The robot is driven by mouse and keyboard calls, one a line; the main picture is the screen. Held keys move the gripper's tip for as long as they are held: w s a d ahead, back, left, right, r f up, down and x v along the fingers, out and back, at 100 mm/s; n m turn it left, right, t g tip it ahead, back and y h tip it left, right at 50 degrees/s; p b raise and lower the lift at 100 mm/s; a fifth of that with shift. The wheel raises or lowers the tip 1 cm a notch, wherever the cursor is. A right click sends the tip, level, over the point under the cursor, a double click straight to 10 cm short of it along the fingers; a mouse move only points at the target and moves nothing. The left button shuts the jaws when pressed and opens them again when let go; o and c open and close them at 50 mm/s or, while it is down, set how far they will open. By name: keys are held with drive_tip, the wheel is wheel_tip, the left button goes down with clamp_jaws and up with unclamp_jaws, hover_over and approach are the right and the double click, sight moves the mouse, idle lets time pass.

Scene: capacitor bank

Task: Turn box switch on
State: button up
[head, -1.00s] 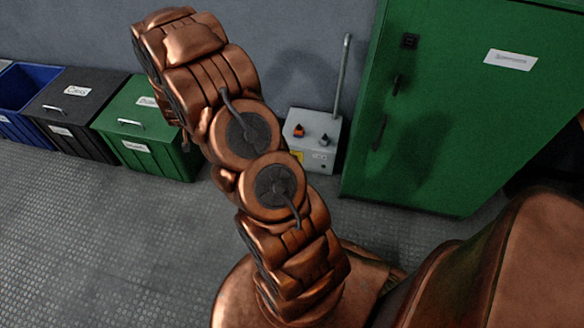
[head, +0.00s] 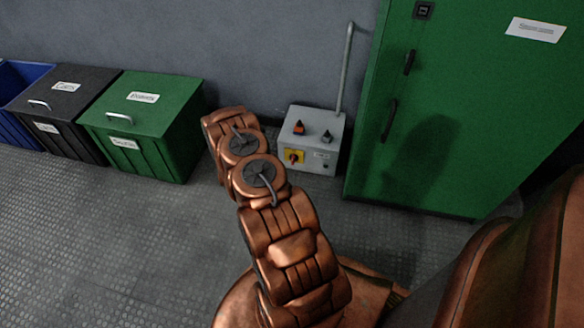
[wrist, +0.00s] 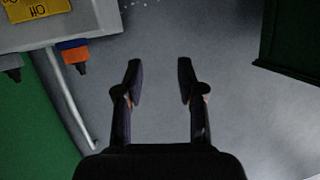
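The grey switch box (head: 322,120) stands on the floor against the wall, between the green bin and the green cabinet. An orange knob (head: 299,128) and a dark grey knob (head: 327,136) are on its top face. A red rotary switch on a yellow plate (head: 294,157) is on its front face. In the wrist view the box (wrist: 105,14) is at the top left, with its yellow plate (wrist: 30,10) cut by the edge and the orange knob (wrist: 75,55) sticking out. My gripper (wrist: 159,75) is open and empty, to the right of the orange knob in that view.
A grey conduit (head: 345,75) rises from the box's back right. The green cabinet (head: 470,120) is close on the right. A green bin (head: 140,150), a black bin (head: 65,130) and a blue bin (head: 22,85) line the left. The floor in front is clear.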

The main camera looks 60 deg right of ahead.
drive_tip(key=s+d+f+h+b, duration=0.2)
drive_tip(key=s+d+f+b, duration=0.1)
drive_tip(key=s+f, duration=0.45)
drive_tip(key=g+h+b, duration=0.1)
drive_tip(key=h+b, duration=0.2)
approach(293, 160)
drive_tip(key=d, duration=0.1)
drive_tip(key=shift+m, duration=0.4)
drive_tip(key=shift+w+x, duration=0.1)
drive_tip(key=shift+x, duration=1.9)
drive_tip(key=shift+w+x, duration=0.15)
drive_tip(key=shift+x, duration=1.85)
drive_tip(key=shift+a, duration=0.1)
drive_tip(key=shift+c, duration=0.3)
clamp_jaws()
